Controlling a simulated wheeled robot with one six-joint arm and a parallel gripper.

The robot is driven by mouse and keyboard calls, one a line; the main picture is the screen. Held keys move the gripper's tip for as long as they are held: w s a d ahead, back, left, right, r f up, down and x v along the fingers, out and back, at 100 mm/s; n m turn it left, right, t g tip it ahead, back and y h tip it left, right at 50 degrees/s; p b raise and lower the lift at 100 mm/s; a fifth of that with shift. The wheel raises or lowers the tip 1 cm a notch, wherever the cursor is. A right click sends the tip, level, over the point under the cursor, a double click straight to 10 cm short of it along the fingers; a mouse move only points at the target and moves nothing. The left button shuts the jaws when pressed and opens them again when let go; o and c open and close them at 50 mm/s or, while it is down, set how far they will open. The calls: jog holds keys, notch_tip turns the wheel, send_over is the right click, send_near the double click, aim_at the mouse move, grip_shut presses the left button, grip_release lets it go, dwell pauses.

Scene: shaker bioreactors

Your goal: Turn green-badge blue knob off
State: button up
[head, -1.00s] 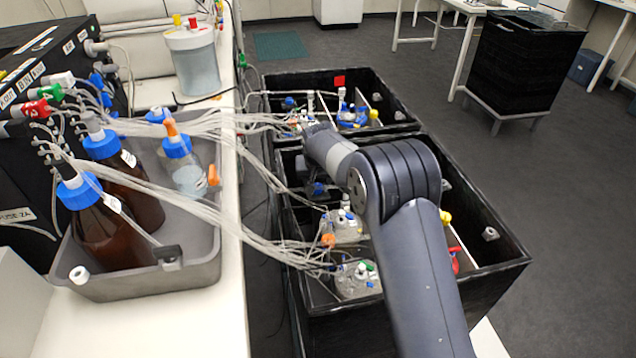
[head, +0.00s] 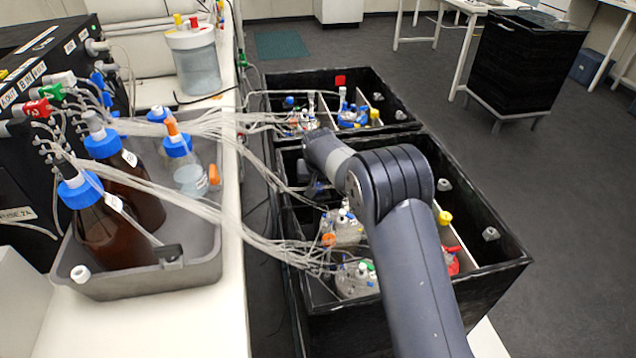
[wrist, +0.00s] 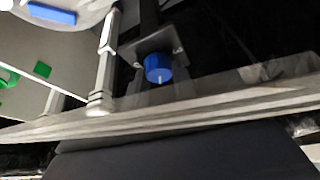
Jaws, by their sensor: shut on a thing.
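The blue knob (wrist: 158,68) shows near the middle of the wrist view, with a pale mark on its edge. It sits against a dark bracket-like part with small screws on either side. A small green square (wrist: 42,69) lies on a pale surface at the left of the wrist view. In the head view, my gripper (head: 318,188) is low inside the near black box, at its left side. My own arm hides part of it. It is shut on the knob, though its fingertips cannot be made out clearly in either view.
The near black box (head: 480,272) has raised rims and holds several tubed vessels (head: 357,279). A second black box (head: 398,90) stands behind it. Bundled clear tubes (head: 225,215) run from the bottles in the grey tray (head: 150,288) into the boxes. Open floor lies to the right.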

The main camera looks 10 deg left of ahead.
jog(key=shift+c, duration=0.9)
jog(key=shift+a+f+m+h+b, duration=0.1)
jog(key=shift+m+h+b, duration=0.35)
jog(key=shift+m, duration=0.55)
jog(key=shift+m+h+b, duration=0.4)
jog(key=shift+m+h, duration=0.05)
jog(key=shift+m, duration=0.85)
jog(key=o, duration=1)
jog(key=shift+r, duration=0.2)
jog(key=v, duration=1)
jog(key=shift+s+r, duration=0.2)
jog(key=shift+r, duration=0.05)
